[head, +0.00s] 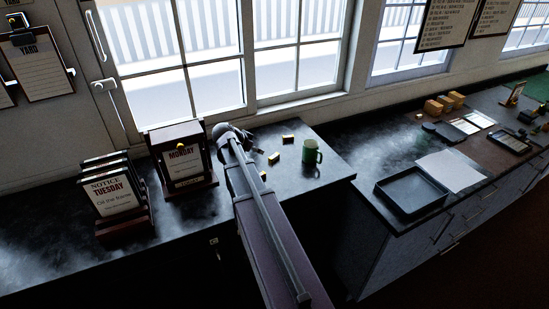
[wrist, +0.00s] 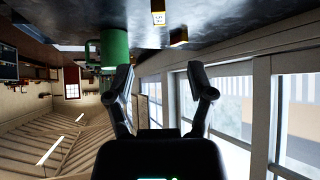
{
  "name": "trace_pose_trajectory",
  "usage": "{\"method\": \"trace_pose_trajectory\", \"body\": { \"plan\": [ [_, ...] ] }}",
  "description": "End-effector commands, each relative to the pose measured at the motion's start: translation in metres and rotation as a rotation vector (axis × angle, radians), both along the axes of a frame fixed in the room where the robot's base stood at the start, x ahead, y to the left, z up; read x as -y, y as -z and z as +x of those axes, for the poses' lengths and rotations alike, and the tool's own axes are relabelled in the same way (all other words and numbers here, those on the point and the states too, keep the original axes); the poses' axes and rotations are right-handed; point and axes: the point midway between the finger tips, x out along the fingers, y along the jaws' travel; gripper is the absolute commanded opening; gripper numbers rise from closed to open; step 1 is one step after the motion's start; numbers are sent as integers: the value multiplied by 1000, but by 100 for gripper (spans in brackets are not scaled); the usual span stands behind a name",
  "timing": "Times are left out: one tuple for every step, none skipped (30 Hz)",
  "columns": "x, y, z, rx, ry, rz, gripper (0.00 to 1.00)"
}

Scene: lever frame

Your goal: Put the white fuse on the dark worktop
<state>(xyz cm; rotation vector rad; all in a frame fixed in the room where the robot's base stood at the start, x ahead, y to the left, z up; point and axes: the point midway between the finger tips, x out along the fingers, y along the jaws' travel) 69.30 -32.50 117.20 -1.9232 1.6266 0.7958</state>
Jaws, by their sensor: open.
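No thing in view is clearly a white fuse. Several small brass-yellow pieces lie on the dark worktop (head: 326,170), two of them near the green mug, one at the back (head: 288,139) and one further forward (head: 274,158). In the wrist view, which looks upside down, a small yellow piece with a pale end (wrist: 158,12) and another yellow piece (wrist: 179,37) sit on the worktop (wrist: 225,12). My gripper (wrist: 163,82) is open and empty, apart from these pieces. In the head view my arm reaches over the worktop and its gripper is hard to make out.
The green mug (head: 311,153) stands near the worktop's right end; it also shows in the wrist view (wrist: 114,48). Notice stands reading Monday (head: 182,157) and Tuesday (head: 113,192) are to the left. A black tray (head: 411,192) and a paper (head: 450,170) lie on the right counter. Windows line the back.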

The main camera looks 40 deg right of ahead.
Motion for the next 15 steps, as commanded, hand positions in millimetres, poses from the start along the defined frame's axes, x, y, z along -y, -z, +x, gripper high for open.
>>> {"method": "trace_pose_trajectory", "body": {
  "plan": [
    [0, 0, 0, -1, 1, 0, 70],
    [1, 0, 0, 0, 1, 0, 70],
    [1, 0, 0, 0, 1, 0, 70],
    [2, 1, 0, 0, 1, 0, 70],
    [2, 1, 0, -1, 2, 0, 70],
    [3, 2, 0, 0, 3, 0, 70],
    [4, 4, 0, 0, 3, 0, 70],
    [6, 5, 0, 0, 3, 0, 70],
    [7, 7, 0, -1, 4, 0, 70],
    [9, 9, 0, -1, 4, 0, 70],
    [11, 11, 1, -1, 4, 0, 70],
    [13, 13, 1, -1, 4, 0, 70],
    [15, 16, 1, -1, 5, 0, 70],
    [17, 18, 2, -1, 5, 0, 70],
    [20, 21, 2, -1, 5, 0, 70]
  ]
}}
